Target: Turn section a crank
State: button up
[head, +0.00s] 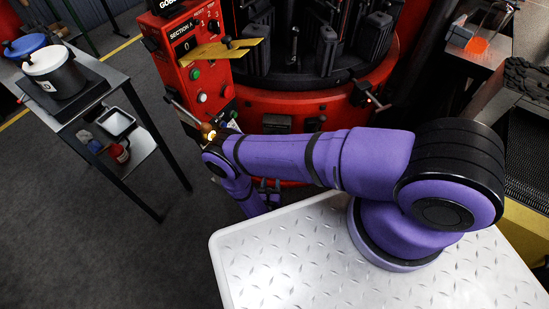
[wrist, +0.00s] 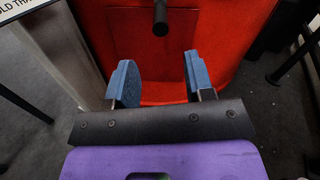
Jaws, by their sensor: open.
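The red control box marked SECTION A (head: 190,50) stands at the upper left of the head view, with buttons on its front. A thin metal bar (head: 185,110) juts out low on the box. A brownish round knob (head: 208,131) shows near its lower end, just above my arm; I take this to be the crank, but cannot be sure. In the wrist view my gripper (wrist: 159,65) is open and empty, its blue fingers apart before a red panel (wrist: 215,40). A dark rod end (wrist: 160,18) shows beyond the fingers, apart from them.
The round red machine base (head: 330,105) carries dark moulds (head: 372,35). A cart (head: 100,85) with a white pot (head: 52,70) stands at the left. A small lever (head: 370,95) sticks out at the base's right. Open floor lies at the lower left.

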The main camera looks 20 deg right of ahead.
jog(key=x, duration=1)
jog(key=shift+w+d, duration=0.15)
jog(key=shift+w, duration=0.2)
jog(key=shift+c, duration=0.2)
grip_shut()
